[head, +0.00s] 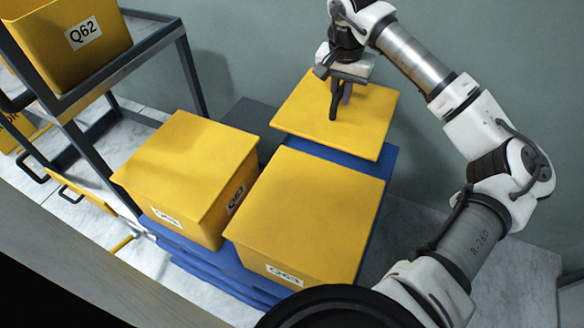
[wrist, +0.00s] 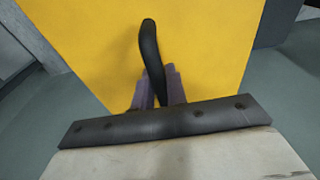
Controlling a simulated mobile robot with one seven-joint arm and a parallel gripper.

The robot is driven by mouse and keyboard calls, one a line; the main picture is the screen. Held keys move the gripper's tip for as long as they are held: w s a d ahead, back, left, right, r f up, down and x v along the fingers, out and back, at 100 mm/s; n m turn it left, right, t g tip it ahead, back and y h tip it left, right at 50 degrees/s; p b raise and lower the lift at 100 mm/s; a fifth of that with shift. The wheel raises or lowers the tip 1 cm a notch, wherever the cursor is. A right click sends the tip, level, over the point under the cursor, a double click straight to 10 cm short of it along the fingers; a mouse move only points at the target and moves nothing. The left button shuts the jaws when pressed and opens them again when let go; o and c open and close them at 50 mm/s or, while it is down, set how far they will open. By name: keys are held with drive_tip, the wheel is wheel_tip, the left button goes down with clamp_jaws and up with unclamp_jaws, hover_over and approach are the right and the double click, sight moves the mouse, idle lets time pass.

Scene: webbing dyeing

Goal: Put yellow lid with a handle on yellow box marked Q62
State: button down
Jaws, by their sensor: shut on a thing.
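The yellow lid (head: 365,120) is a flat square plate with a dark handle, which shows in the wrist view (wrist: 149,45). My gripper (head: 338,102) is shut on this handle. The lid appears raised above the blue pallet, behind the closed boxes; its exact height is hard to tell. In the wrist view the lid (wrist: 210,45) fills the upper middle and my gripper (wrist: 160,88) grips the handle's near part. The yellow box marked Q62 (head: 50,50) stands on a dark metal rack at the upper left, its top cut off by the picture edge.
Two yellow boxes with tops covered, one at left (head: 185,160) and one marked Q63 (head: 310,210), stand on a blue pallet (head: 378,180). The grey rack (head: 120,70) has posts beside the Q62 box. A yellow thing with dark handles (head: 85,197) lies low at left. A wall stands behind.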

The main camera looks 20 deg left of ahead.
drive_tip(key=shift+w+d, duration=0.15)
drive_tip(key=shift+w, duration=0.15)
drive_tip(key=shift+w+f, duration=0.1)
drive_tip(key=shift+f, duration=0.2)
wheel_tip(320, 180, down, 19)
drive_tip(key=b, duration=0.3)
drive_tip(key=shift+f, duration=0.15)
drive_tip(key=shift+f+b, duration=0.1)
drive_tip(key=shift+b, duration=0.2)
drive_tip(key=c, duration=1.4)
unclamp_jaws()
